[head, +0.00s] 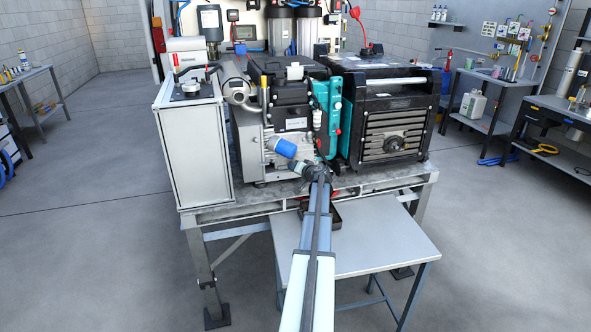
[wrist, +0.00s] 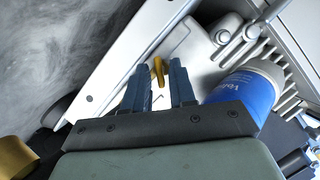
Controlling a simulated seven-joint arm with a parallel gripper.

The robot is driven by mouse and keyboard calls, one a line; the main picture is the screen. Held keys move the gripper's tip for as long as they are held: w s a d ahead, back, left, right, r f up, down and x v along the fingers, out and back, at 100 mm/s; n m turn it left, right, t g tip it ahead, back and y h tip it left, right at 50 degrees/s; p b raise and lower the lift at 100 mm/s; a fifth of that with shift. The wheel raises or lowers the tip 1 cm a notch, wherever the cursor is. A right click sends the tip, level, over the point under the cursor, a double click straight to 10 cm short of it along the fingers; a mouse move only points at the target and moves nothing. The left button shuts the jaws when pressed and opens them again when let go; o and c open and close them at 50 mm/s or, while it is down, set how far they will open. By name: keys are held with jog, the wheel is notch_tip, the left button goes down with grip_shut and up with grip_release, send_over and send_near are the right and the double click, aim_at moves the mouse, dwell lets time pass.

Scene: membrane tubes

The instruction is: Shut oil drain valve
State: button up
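A small yellow lever (wrist: 158,66), which looks like the drain valve's handle, shows in the wrist view against the pale metal engine casing. My gripper (wrist: 156,76) is open, with one dark finger on each side of the lever. The lever's near end lies between the fingertips, with visible gaps on both sides. I cannot tell how deep between the fingers it sits. In the head view my gripper (head: 318,172) is low at the front of the engine (head: 280,125), and my arm hides the valve there.
A blue filter (wrist: 240,92) sits close to the right of my gripper; it also shows in the head view (head: 285,147). The frame bench edge (head: 250,207) runs below the engine. A grey side table (head: 385,240) stands in front, with a dark tray (head: 337,218) on it.

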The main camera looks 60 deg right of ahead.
jog(key=shift+o, duration=0.5)
jog(key=v, duration=1.3)
jog(key=shift+s+a, duration=0.2)
jog(key=shift+s, duration=0.15)
jog(key=shift+w+r, duration=0.1)
